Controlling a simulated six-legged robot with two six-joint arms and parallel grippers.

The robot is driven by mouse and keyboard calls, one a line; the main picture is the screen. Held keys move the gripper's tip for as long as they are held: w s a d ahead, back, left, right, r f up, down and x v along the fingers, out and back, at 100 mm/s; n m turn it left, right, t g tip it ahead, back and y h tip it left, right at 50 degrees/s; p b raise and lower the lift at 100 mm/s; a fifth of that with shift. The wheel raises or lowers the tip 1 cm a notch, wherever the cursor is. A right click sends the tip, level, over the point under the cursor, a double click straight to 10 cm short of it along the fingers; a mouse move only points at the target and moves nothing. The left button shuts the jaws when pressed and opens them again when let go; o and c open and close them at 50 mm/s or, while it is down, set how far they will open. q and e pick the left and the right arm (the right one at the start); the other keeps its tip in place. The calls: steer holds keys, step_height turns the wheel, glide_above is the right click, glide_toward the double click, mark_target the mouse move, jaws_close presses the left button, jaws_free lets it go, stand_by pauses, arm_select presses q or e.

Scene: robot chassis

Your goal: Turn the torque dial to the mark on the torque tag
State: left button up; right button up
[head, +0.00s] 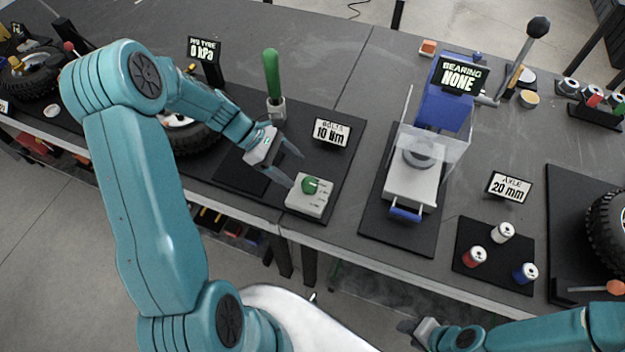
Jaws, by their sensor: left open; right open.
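The torque dial is a green knob (310,186) on a pale grey box (306,204) with small marks, near the front edge of the bench. The torque tag (332,132) stands behind it and reads "BOLTS 10 Nm". My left gripper (296,171) is open and empty, its fingers reaching down towards the dial from the upper left. I cannot tell whether a fingertip touches the knob. The dial's marks are too small to read. My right gripper (408,329) is low in the view, in front of the bench, away from the dial.
A green-handled tool (272,75) stands upright behind my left gripper. A tyre (190,137) lies behind my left arm. A press with a clear guard (432,150) and a "BEARING NONE" sign (460,76) stands right of the dial. Several small cans (502,232) stand further right.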

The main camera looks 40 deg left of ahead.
mark_target(310, 182)
arm_select(q)
steer(key=x, duration=0.7)
steer(key=shift+w+d+f+p, duration=0.1)
steer(key=shift+d+f+p, duration=0.1)
steer(key=shift+p, duration=0.1)
steer(key=shift+c, duration=0.3)
steer(key=c, duration=0.9)
